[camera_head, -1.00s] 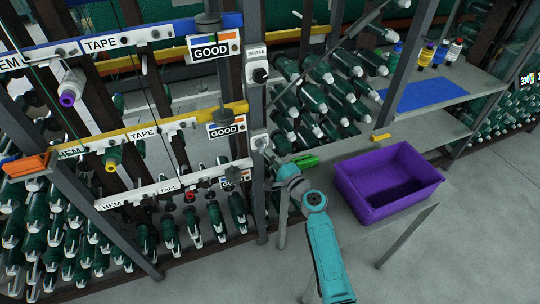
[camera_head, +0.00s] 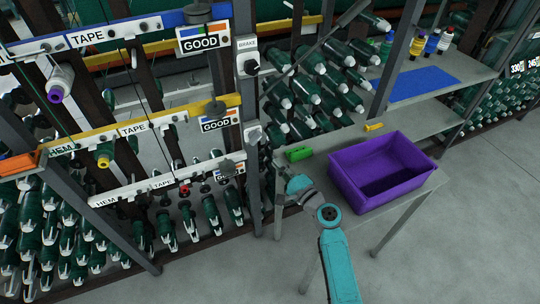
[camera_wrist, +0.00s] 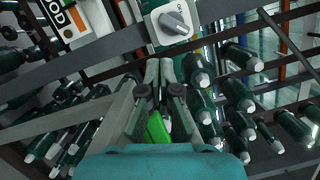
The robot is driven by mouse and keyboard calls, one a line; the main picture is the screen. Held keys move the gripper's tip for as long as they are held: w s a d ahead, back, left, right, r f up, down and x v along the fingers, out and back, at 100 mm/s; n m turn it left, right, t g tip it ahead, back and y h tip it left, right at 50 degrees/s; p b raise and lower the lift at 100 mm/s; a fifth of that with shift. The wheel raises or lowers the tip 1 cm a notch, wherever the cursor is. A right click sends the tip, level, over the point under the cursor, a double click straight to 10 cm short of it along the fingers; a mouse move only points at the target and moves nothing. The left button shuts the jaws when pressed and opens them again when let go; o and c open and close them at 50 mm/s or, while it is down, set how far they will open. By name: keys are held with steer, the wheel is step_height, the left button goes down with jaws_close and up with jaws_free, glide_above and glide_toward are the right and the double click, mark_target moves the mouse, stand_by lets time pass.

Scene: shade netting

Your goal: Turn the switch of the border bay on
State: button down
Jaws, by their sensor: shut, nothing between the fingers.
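In the wrist view, a white switch plate (camera_wrist: 192,14) with a grey rotary knob (camera_wrist: 174,23) is at top centre. The knob lies at a slant; small lettering beside it is hard to read. My gripper (camera_wrist: 160,65) is shut and empty, its fingertips just below the plate in the picture; I cannot tell whether they touch it. In the head view, an upper switch under a BRAKE label (camera_head: 248,43) and a lower switch (camera_head: 254,134) sit on one post. I see no label reading border. My gripper's fingertips are not clear there.
A purple bin (camera_head: 345,171), a green block (camera_head: 299,154) and a yellow block (camera_head: 373,127) are on the grey bench. Labelled rails (camera_head: 135,130) and GOOD signs (camera_head: 200,43) stand left. Racks of green spools are behind. Floor at right is clear.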

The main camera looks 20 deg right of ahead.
steer(key=v, duration=0.3)
steer(key=shift+a, duration=0.15)
stand_by(0.6)
